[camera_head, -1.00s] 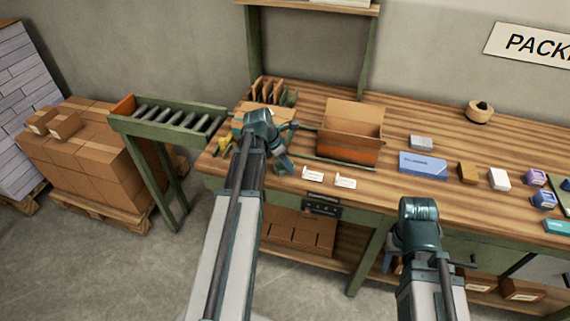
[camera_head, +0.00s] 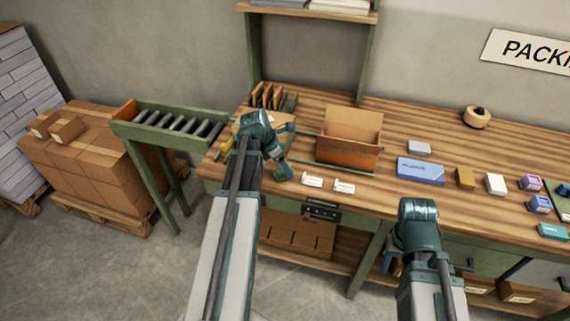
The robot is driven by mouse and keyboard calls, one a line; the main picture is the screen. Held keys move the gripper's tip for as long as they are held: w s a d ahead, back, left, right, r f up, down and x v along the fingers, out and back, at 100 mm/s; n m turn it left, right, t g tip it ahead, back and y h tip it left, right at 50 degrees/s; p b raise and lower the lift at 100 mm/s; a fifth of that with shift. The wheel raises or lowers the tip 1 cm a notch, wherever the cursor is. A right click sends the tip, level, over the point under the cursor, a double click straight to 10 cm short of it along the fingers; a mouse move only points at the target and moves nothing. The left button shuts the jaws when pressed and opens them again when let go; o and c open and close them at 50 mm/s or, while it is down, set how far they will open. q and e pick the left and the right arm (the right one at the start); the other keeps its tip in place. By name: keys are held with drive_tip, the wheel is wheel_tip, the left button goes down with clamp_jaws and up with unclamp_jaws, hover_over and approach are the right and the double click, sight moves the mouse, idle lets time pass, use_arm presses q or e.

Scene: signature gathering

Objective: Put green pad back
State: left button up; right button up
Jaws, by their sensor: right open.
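A small teal-green box-like pad (camera_head: 553,231) lies on the workbench near its front edge at the far right. My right gripper (camera_head: 394,264) is low at the bench's front, left of the pad and well apart from it; it is open and partly hidden by its own arm. My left gripper (camera_head: 285,158) is over the left part of the bench, near the front edge, far from the pad. Its fingertips are too small and overlapped to tell whether they are open.
A larger blue box (camera_head: 421,171) and an open carton (camera_head: 348,140) stand mid-bench. White cards (camera_head: 344,187) lie at the front.

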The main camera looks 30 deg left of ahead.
use_arm(q)
drive_tip(key=p+v, duration=0.7)
drive_tip(key=v, duration=0.2)
drive_tip(key=shift+r+p, duration=0.3)
drive_tip(key=shift+p, duration=0.1)
drive_tip(key=s+d+m+g+y, duration=0.1)
drive_tip(key=s+d+m, duration=0.3)
drive_tip(key=d+m, duration=0.6)
drive_tip(key=s+d+f+m+g+y, duration=0.1)
drive_tip(key=s+d+m, duration=0.3)
drive_tip(key=d+m, duration=0.7)
drive_tip(key=s+d+m+g+y, duration=0.1)
drive_tip(key=s+d+m, duration=0.4)
drive_tip(key=d+m, duration=0.6)
drive_tip(key=shift+d+f+m+g+y, duration=0.3)
drive_tip(key=shift+m+g+y, duration=0.1)
drive_tip(key=shift+m+g, duration=0.25)
drive_tip(key=shift+s+f, duration=0.1)
drive_tip(key=shift+f, duration=0.05)
